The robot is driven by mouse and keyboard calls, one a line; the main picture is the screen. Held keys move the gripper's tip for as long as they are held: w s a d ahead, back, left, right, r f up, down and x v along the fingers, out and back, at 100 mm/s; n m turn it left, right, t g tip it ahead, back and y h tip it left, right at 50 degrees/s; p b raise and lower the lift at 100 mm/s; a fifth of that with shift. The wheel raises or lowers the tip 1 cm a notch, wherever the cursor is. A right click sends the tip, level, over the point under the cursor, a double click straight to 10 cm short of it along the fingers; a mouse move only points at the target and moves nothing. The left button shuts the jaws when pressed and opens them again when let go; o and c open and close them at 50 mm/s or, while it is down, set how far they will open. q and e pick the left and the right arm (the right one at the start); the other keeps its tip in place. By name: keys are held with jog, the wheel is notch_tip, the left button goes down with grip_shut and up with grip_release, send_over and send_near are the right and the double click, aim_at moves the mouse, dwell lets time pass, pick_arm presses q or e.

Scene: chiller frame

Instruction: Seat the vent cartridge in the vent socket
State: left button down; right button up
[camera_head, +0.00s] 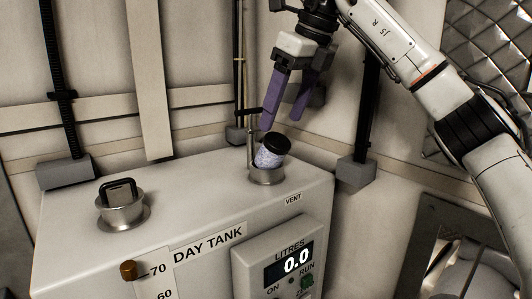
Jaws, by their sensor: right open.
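The vent cartridge (269,158), pale bluish-purple with a black cap, stands tilted in the vent socket (267,176), its top leaning to the right. The socket is a metal ring on top of the white day tank, behind the "VENT" label. The cartridge's lower end is hidden inside the ring, so its depth cannot be told. My right gripper (283,122) is above the cartridge, its two purple fingers spread and pointing down. The left finger's tip is close to the black cap; I cannot tell whether it touches. My left gripper is not in view.
A second metal fitting with a black handle (122,207) stands on the tank's left. A thin upright post (250,145) rises close behind the vent socket. The tank top (190,185) between the two fittings is clear. A litre display (287,262) is on the front.

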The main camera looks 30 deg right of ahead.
aim_at(276, 138)
jog(key=shift+x, duration=1.25)
jog(key=x, duration=0.4)
jog(key=shift+w+d+f, duration=0.15)
jog(key=shift+d+f, duration=0.1)
jog(key=shift+w+a+f, duration=0.1)
jog(key=shift+w+f, duration=0.1)
jog(key=shift+f, duration=0.15)
jog(key=c, duration=1.1)
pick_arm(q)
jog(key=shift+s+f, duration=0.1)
pick_arm(e)
jog(key=shift+r, duration=0.1)
jog(key=shift+c, duration=1.2)
